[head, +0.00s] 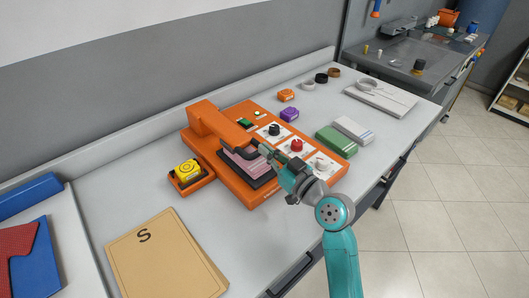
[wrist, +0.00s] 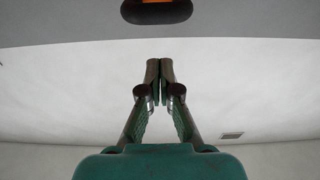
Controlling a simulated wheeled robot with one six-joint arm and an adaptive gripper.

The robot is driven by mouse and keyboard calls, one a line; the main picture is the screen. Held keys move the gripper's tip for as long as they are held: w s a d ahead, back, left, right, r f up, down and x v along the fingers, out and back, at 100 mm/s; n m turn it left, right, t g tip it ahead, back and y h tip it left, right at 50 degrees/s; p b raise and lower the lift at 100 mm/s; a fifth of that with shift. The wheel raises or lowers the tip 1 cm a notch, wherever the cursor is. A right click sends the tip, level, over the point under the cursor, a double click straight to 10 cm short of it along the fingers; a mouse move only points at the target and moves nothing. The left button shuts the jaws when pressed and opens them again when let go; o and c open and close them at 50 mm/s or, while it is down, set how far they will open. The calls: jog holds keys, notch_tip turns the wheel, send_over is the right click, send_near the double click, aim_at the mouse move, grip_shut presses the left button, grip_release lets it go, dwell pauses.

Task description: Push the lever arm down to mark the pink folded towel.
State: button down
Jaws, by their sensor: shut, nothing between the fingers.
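The orange marking press (head: 238,188) stands on the grey counter in the head view. Its orange lever arm (head: 218,126) reaches forward over the pink folded towel (head: 240,163), which lies on a dark plate and is partly covered by the lever. A gap seems to remain between lever and towel, but its size is hard to tell. My gripper (head: 265,151) is shut and empty, close beside the lever's dark front end; contact cannot be told. In the wrist view my gripper's fingertips (wrist: 160,63) meet, and a dark rounded part (wrist: 156,11) with orange shows at the top edge, apart from them.
Dials, including a red knob (head: 296,146), sit on the press's right side. A tan board marked S (head: 165,257) lies in front left. Green (head: 336,140) and white (head: 353,129) folded cloths lie to the right.

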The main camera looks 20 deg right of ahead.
jog(key=s+d+f, duration=0.2)
jog(key=s+f, duration=0.1)
jog(key=s, duration=0.3)
jog(key=shift+s+f, duration=0.4)
jog(key=shift+d, duration=0.1)
